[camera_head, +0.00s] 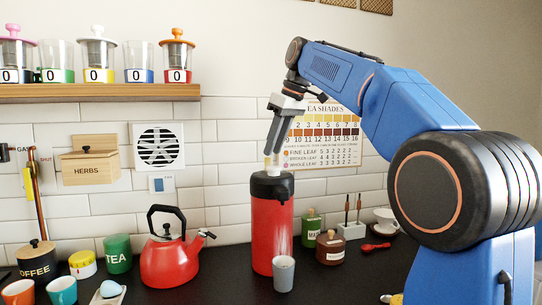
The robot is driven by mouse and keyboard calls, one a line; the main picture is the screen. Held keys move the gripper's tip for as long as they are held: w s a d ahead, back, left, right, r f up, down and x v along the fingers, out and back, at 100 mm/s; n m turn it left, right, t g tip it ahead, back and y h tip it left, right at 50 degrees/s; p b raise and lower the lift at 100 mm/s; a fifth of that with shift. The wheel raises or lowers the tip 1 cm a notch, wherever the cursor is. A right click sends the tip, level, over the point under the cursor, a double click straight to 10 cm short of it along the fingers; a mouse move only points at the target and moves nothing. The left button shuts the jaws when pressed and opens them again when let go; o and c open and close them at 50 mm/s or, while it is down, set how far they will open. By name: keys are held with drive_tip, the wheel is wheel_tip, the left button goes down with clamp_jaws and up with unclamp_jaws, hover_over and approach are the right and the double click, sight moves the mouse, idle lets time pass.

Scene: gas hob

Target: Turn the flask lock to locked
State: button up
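The red flask (265,235) with a black top (272,186) stands upright on the dark counter near the middle. A small pale and yellowish part (271,163) shows on top of it; I cannot make out the lock or its setting. My gripper (271,151) points down from the upper right, with its grey fingertips right at this part. I cannot tell whether the fingers touch it or how far apart they are. A grey cup (284,274) stands in front of the flask, with whitish streaks above it.
A red kettle (169,262) stands left of the flask. A green bottle (312,230), a brown jar (330,249) and a white cup on a stand (386,218) are to the right. A wooden shelf (100,93) with several jars hangs at upper left.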

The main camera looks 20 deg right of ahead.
sight(268, 164)
drive_tip(key=shift+x, duration=1.75)
drive_tip(key=shift+c, duration=0.7)
clamp_jaws()
